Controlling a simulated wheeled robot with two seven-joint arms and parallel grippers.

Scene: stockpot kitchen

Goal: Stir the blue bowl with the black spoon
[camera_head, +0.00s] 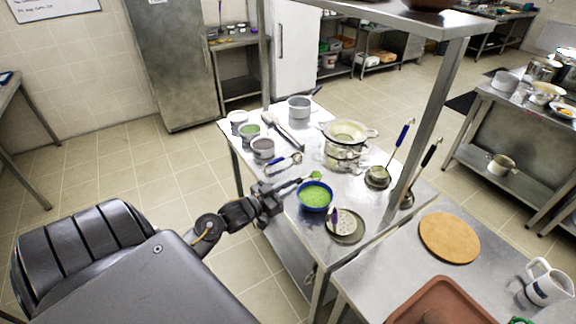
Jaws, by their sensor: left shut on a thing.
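The blue bowl (302,205) stands on the steel table and holds a green mixture. My left gripper (276,192) is just left of the bowl. It is shut on the black spoon (293,183), whose handle points right toward the far side of the bowl. The spoon's head (316,175) looks green and shows at or just above the bowl's far rim. I cannot tell whether it touches the bowl. My right gripper is not in view.
A steel plate with a purple-handled skimmer (343,222) is right of the bowl. A blue-handled tool (284,164) and several small pots lie behind. Stacked strainers (346,150) stand farther back. A shelf post (428,120) rises at right. A round wooden board (449,237) lies nearer.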

